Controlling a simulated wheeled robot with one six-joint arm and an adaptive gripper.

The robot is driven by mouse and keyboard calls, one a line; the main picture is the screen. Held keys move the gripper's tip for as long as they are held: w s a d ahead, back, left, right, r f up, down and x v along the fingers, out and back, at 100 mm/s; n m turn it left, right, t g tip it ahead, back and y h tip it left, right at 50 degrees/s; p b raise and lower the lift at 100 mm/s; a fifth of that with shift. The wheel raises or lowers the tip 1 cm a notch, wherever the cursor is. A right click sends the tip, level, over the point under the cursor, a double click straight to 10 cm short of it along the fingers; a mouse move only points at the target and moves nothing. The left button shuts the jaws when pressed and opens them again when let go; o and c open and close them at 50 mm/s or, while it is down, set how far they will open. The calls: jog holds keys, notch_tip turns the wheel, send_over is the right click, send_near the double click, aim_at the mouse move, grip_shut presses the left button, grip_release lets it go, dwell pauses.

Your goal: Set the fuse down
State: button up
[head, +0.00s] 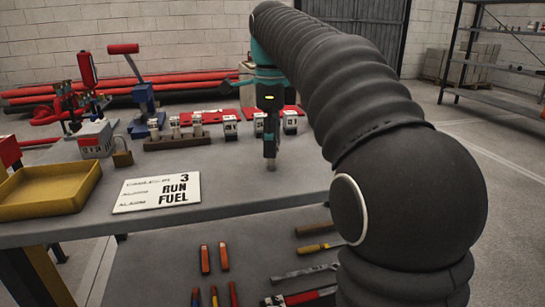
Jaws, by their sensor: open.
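My gripper (270,158) points straight down over the grey bench (235,185), right of the middle of its top. Its fingertips are at or just above the bench surface. They are small and dark here, and I cannot make out a fuse between them. Small black-and-white labelled blocks (230,128) stand in a row on a red mat (222,115) behind and beside my gripper. I cannot tell which piece is the task's fuse.
A yellow tray (45,190) sits at the bench's left. A white sign reading "3 RUN FUEL" (157,193) lies near the front edge. Bare bench lies between sign and gripper.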

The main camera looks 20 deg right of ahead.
jog(key=shift+f, duration=1.4)
grip_shut()
jog(key=shift+r, duration=0.15)
